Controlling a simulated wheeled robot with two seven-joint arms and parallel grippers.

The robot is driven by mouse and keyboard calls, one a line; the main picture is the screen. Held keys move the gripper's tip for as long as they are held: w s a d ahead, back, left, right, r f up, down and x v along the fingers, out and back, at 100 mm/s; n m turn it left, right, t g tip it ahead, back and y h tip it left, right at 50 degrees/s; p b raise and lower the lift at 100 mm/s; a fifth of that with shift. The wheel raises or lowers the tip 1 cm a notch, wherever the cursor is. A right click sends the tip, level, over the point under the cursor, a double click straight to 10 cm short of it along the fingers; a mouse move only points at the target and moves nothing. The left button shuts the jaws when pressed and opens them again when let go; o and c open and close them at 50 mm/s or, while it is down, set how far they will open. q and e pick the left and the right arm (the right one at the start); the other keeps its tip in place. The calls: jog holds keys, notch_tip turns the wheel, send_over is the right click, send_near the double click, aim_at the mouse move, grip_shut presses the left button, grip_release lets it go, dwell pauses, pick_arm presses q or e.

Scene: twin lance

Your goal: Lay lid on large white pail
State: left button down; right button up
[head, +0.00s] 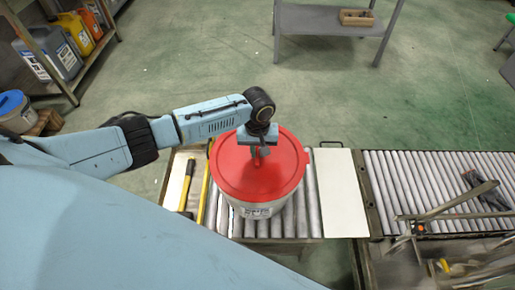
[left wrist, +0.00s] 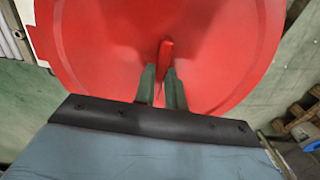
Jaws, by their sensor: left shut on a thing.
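The red round lid (head: 236,178) is over the large white pail (head: 262,210) in the head view. The pail stands on the roller conveyor, and its lower front with a printed label shows below the lid. I cannot tell whether the lid touches the rim. My left gripper (head: 260,152) is above the lid and shut on its upright red handle. The left wrist view shows the fingers of the left gripper (left wrist: 162,88) on both sides of this handle, with the lid (left wrist: 105,50) filling the upper picture. My right gripper is not in view.
Yellow-handled tools (head: 204,190) lie on the conveyor left of the pail. A pale flat panel (head: 340,190) is to its right, then more rollers (head: 405,180) with a dark tool. A shelf with jugs (head: 72,30) stands at the upper left. The green floor behind is mostly clear.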

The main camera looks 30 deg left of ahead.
pick_arm(q)
jog(key=shift+f+p, duration=0.25)
jog(key=shift+p, duration=0.05)
dwell(0.6)
jog(key=c, duration=0.9)
grip_release()
jog(key=shift+r+p, duration=3.5)
jog(key=shift+p, duration=0.85)
